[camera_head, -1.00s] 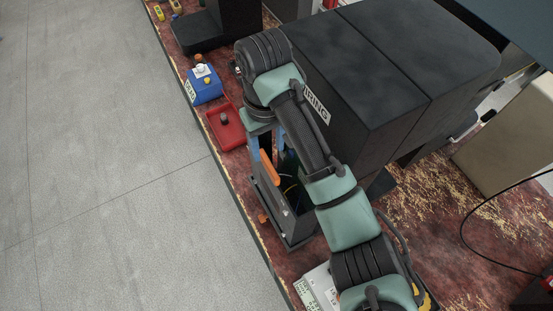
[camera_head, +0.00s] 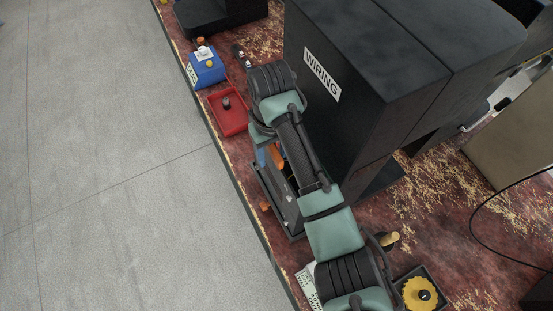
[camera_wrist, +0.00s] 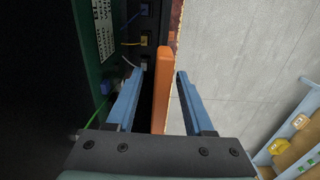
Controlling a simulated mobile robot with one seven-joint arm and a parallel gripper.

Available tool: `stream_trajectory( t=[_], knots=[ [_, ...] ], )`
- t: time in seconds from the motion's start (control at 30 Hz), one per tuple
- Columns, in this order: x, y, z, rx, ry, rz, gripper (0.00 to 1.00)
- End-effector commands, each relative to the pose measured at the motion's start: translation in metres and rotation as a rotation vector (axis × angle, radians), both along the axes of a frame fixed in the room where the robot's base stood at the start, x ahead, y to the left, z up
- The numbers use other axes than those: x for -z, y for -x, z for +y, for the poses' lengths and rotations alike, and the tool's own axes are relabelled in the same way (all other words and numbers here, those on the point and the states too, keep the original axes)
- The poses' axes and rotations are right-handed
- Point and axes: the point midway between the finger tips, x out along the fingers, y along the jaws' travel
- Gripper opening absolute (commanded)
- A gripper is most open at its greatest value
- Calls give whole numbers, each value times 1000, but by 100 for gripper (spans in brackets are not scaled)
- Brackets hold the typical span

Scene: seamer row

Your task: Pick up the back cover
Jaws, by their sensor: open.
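An orange slab (camera_wrist: 160,90) stands edge-on between the blue fingers of my gripper (camera_wrist: 161,78) in the wrist view, with a gap on both sides. It looks like the grip or edge of the back cover, but I cannot tell where the cover begins. In the head view the orange part (camera_head: 276,158) shows at the dark open housing (camera_head: 263,187), partly hidden by my arm. One blue finger of my gripper (camera_head: 261,157) shows beside it. My gripper is open and holds nothing. Inside the housing, a green board (camera_wrist: 103,50) and coloured wires lie left of the fingers.
The large black WIRING machine (camera_head: 345,100) stands right beside my arm. A red tray (camera_head: 228,124) and a blue button box (camera_head: 206,70) sit along the bench edge. A yellow gear-like part (camera_head: 419,294) is at the lower right. Grey floor is clear on the left.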

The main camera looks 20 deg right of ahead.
Motion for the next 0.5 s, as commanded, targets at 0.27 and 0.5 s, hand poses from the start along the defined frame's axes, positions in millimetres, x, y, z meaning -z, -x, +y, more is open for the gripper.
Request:
stream_trajectory(
  t=[0.27,0.5],
  knots=[
    [1,0,0,0,0,-1,42],
    [1,0,0,0,0,-1,0]
  ],
)
